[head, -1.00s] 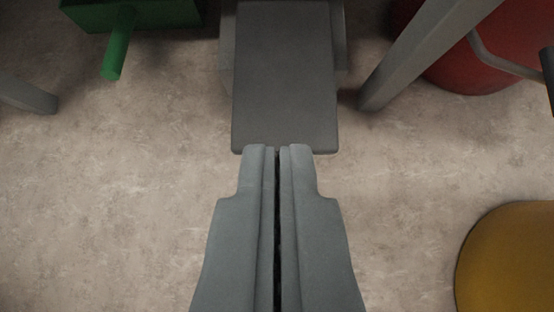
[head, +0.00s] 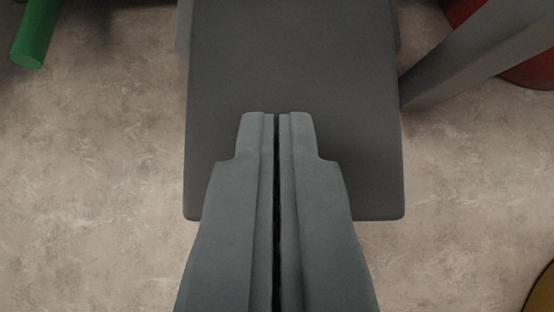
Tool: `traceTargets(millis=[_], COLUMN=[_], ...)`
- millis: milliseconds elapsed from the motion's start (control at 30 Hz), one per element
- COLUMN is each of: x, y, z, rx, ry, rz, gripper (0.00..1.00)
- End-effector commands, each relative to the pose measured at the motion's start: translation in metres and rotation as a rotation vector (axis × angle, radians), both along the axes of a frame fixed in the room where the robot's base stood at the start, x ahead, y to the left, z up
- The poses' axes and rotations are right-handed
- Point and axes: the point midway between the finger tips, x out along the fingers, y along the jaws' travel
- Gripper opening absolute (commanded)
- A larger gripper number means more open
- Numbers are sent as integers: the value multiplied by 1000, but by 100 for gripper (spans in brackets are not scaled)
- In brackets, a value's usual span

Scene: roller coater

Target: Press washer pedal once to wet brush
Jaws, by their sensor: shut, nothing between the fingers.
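The pedal (head: 290,60) is a flat dark grey plate with rounded corners, in the upper middle of the head view. My gripper (head: 277,115) is shut and empty, with its two fingers side by side. The fingertips lie over the front half of the plate in the picture and hide part of it. I cannot tell whether they touch it or are just above it. The brush is not in view.
A green cylindrical bar (head: 36,38) is at the upper left. A slanted grey leg (head: 465,60) stands close to the plate's right side, with a red rounded object (head: 533,75) behind it. A yellow round object (head: 542,298) is at the lower right. Bare floor (head: 90,180) lies on both sides.

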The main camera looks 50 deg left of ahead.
Motion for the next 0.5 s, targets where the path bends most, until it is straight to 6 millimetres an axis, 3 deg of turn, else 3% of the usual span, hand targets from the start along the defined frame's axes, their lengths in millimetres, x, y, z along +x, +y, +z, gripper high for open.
traceTargets(millis=[333,500], x=[0,-2], y=[0,-2], z=[-2,-14], rx=[4,44], ry=[-2,-28], rz=[-1,0], gripper=[0,0])
